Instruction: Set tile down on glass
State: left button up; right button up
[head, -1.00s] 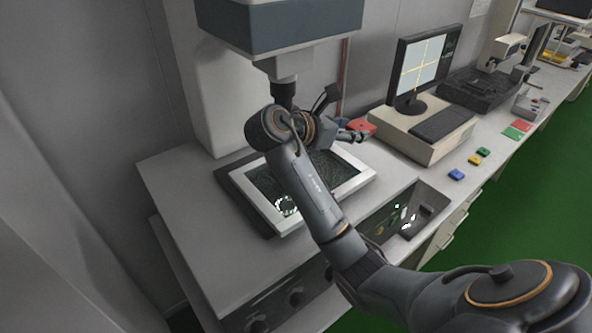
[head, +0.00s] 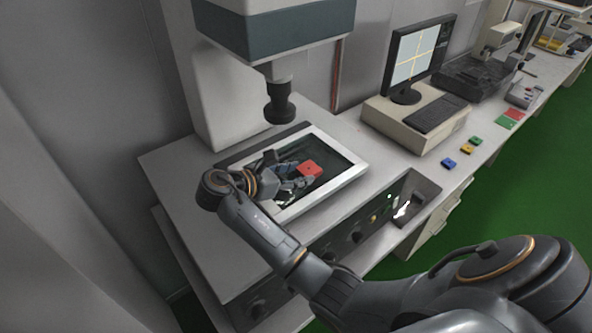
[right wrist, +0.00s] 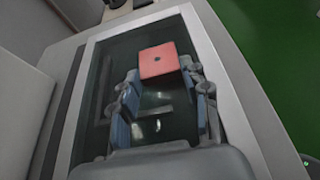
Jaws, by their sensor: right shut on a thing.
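The red tile (head: 309,169), square with a small dark hole in its middle, is over the dark glass (head: 333,158) in the pale frame of the measuring stage. My right gripper (head: 296,176) is shut on the tile. In the right wrist view the tile (right wrist: 165,58) sits at the fingertips, between the two blue-padded fingers, with glass around it. I cannot tell whether the tile touches the glass or is just above it. My left gripper is not in view.
A lens column (head: 279,100) hangs over the stage's back part. A monitor (head: 418,62) and keyboard (head: 436,115) stand to the right. Blue (head: 448,163), yellow (head: 466,149) and green (head: 476,141) tiles lie on the bench near its front edge.

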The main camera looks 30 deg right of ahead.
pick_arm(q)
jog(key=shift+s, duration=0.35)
pick_arm(e)
jog(key=shift+f, duration=0.1)
jog(key=o, duration=1.1)
jog(key=shift+o, duration=0.2)
jog(key=shift+a, duration=0.1)
jog(key=b+v, duration=0.2)
jog(key=v, duration=0.4)
jog(key=shift+a, duration=0.2)
jog(key=shift+a+r, duration=0.35)
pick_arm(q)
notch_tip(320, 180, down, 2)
pick_arm(e)
jog(key=shift+s, duration=0.1)
